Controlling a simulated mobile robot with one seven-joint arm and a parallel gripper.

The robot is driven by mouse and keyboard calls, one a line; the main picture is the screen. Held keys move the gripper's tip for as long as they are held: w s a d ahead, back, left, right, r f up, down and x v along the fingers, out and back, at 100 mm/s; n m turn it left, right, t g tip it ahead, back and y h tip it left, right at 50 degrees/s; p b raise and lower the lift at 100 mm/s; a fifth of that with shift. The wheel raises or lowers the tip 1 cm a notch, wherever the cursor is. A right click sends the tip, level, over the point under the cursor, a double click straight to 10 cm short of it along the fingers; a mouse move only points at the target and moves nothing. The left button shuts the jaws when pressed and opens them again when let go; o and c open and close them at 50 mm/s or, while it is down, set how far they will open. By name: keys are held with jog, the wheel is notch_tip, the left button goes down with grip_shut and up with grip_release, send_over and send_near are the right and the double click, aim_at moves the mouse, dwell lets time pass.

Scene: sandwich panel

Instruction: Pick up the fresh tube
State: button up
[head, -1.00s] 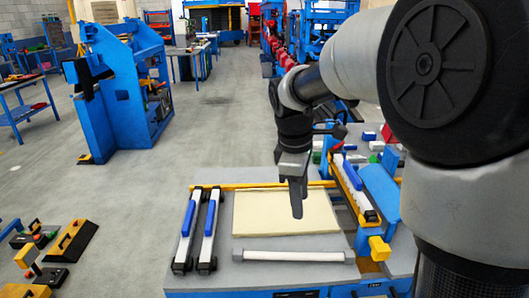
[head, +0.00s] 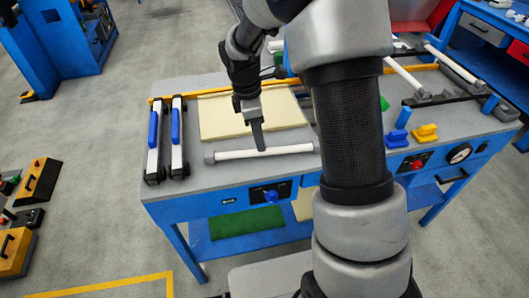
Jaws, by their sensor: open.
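A white tube (head: 285,150) with grey end pieces lies across the front of the grey worktable, just in front of a cream panel (head: 225,122). Two more white tubes, one nearer the middle (head: 405,76) and one farther right (head: 450,62), lie on a dark rack at the right. I cannot tell by looks which tube is the fresh one. My gripper (head: 260,146) points down, with its fingertips at the back edge of the front tube in the picture. It is open and holds nothing visible. Its fingers show edge-on, so their gap and height above the table are unclear.
Two clamp bars with blue handles, one left (head: 153,142) and one right (head: 177,138), lie at the table's left. My arm hides the table's middle.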

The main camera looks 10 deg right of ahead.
jog(key=f, duration=0.2)
jog(key=d+f, duration=0.1)
jog(key=f, duration=0.2)
jog(key=shift+s+d+f+b, duration=0.1)
jog(key=shift+d+f+b, duration=0.05)
jog(key=shift+b, duration=0.15)
grip_shut()
